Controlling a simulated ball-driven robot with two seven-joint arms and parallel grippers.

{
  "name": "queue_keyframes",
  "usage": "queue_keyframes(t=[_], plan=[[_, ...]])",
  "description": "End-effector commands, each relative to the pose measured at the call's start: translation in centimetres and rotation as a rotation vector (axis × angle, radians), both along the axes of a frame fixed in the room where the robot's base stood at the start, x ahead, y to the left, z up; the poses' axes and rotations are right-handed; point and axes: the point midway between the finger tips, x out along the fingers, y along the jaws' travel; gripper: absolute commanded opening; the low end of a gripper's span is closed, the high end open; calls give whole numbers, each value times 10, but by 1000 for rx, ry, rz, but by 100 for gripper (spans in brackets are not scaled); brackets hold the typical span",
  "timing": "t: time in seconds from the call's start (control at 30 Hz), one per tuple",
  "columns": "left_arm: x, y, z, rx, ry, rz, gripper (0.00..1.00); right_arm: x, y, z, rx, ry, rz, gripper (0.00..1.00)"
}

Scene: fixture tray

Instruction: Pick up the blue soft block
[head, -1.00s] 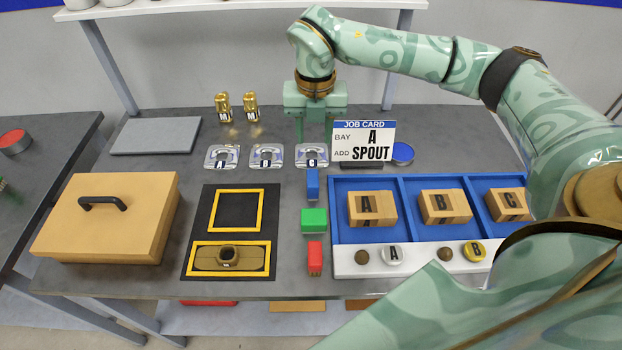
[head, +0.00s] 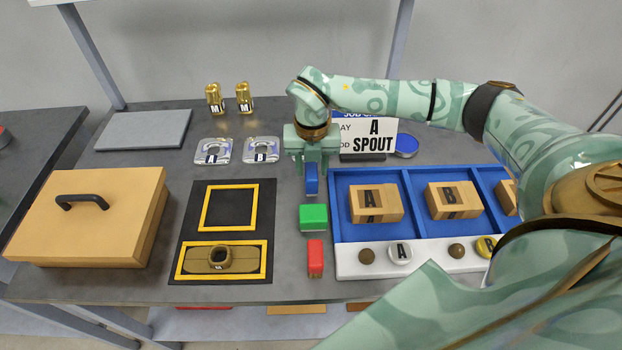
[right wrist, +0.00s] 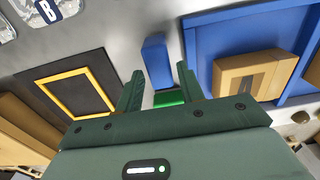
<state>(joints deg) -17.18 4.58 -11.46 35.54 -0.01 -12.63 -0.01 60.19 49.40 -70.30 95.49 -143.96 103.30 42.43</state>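The blue soft block (head: 312,181) stands on the grey table, left of the blue tray. My right gripper (head: 312,172) is over it, pointing down, with its body hiding the block's far part. In the right wrist view the blue block (right wrist: 156,62) shows between and beyond the fingertips of my right gripper (right wrist: 160,70). The fingers are apart, with a gap on each side of the block. I see no contact. My left gripper is not in view.
A green block (head: 314,217) and a red block (head: 315,258) lie in line nearer me. The blue tray (head: 335,205) with brown boxes is close on the right. The job card (head: 374,140) stands behind. A black mat (head: 228,191) lies left.

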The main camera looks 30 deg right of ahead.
Motion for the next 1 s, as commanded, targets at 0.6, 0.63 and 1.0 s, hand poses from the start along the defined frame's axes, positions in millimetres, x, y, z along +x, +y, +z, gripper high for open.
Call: queue_keyframes(t=[0.6, 0.63, 1.0], plan=[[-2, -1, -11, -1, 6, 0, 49, 3, -1, -48, 0, 0, 0, 19], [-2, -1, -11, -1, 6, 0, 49, 3, -1, -48, 0, 0, 0, 10], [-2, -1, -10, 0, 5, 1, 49, 4, -1, -46, 0, 0, 0, 3]])
